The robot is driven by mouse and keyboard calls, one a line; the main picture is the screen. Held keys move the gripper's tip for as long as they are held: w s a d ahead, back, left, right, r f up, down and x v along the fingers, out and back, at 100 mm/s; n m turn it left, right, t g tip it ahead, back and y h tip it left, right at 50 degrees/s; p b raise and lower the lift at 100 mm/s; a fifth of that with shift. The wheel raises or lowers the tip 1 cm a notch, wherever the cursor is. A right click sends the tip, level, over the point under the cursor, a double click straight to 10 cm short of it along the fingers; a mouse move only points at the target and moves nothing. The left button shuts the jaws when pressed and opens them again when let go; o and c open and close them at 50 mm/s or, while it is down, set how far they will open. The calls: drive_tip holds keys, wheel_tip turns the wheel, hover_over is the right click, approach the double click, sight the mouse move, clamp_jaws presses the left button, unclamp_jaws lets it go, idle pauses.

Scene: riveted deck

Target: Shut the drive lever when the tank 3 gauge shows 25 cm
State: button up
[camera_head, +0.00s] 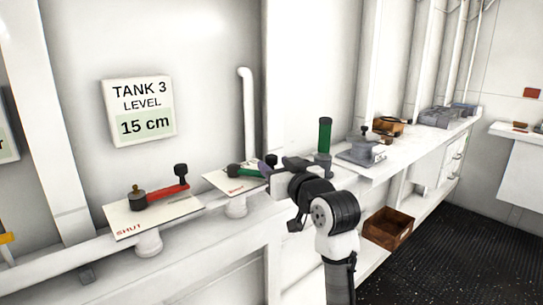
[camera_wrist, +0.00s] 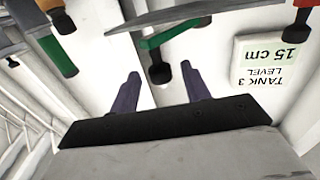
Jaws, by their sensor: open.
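The tank 3 gauge (camera_head: 140,112) on the wall reads 15 cm; it also shows upside down in the wrist view (camera_wrist: 265,62). A red lever (camera_head: 165,194) with a black knob lies across a plate marked SHUT (camera_head: 128,229). A green lever (camera_head: 243,170) lies over a second plate, whose label is too small to read. It shows in the wrist view (camera_wrist: 172,34) with its black knob (camera_wrist: 160,73). I cannot tell which is the drive lever. My gripper (camera_head: 268,166) is open beside the green lever's end; in the wrist view its fingers (camera_wrist: 160,85) straddle the knob's line, apparently empty.
An upright green handle (camera_head: 325,135) stands right of my gripper. A grey fitting (camera_head: 362,150) and a brown tray (camera_head: 388,126) sit on the bench further right. A wooden crate (camera_head: 388,229) is below. The dark floor (camera_head: 465,265) at right is clear.

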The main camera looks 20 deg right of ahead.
sight(274, 164)
drive_tip(key=shift+w+a+p, duration=0.15)
drive_tip(key=shift+w+p, duration=0.15)
drive_tip(key=shift+w, duration=1.25)
drive_tip(key=shift+c, duration=0.2)
clamp_jaws()
